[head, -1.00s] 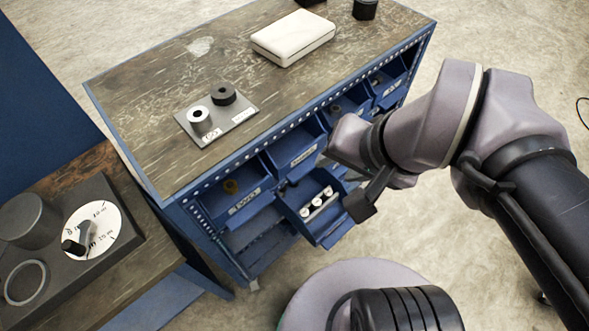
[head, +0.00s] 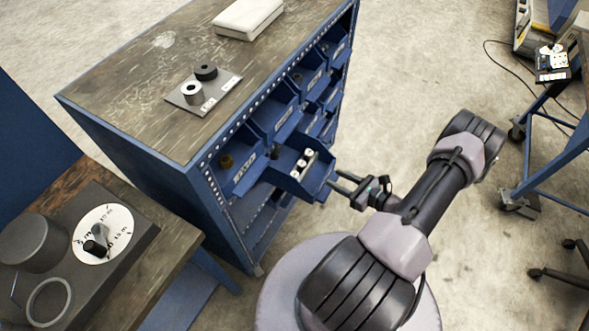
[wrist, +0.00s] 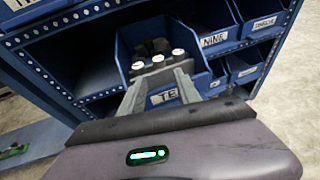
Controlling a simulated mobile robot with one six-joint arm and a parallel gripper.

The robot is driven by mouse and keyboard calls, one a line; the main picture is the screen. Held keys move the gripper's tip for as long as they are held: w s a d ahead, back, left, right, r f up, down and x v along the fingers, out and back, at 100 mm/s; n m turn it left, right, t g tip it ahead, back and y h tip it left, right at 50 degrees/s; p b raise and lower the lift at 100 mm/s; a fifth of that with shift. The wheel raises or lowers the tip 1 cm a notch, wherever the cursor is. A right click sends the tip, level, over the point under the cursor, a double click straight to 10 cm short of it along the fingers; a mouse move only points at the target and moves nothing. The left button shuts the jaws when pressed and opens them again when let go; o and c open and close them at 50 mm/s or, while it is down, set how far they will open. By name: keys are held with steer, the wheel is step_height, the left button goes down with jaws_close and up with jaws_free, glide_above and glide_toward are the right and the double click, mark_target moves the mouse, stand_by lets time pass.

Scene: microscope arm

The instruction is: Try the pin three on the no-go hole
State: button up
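Three white-topped pins (head: 303,163) stand in a row in a pulled-out blue bin (head: 297,186) on the cabinet's side. They also show in the wrist view (wrist: 158,59), and I cannot read any numbers on them. My gripper (head: 337,181) is at the bin's right side, its two fingers apart and empty. In the wrist view my gripper (wrist: 160,86) points toward the bin, its fingers partly covering the bin label. A grey plate (head: 213,105) on the cabinet top carries a silver ring (head: 192,93) and a black ring (head: 206,72). Its small labels are unreadable.
Other labelled blue bins (head: 237,165) fill the cabinet side around the open one. A white case (head: 247,17) lies on the cabinet top (head: 130,75). A lower bench at left holds a dark fixture with a white dial (head: 103,228).

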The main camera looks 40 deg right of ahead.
mark_target(304, 165)
steer(key=b+x, duration=0.2)
steer(key=x, duration=0.5)
steer(key=b+x, duration=0.2)
steer(key=x, duration=0.5)
steer(key=shift+a+f, duration=0.25)
jaws_close()
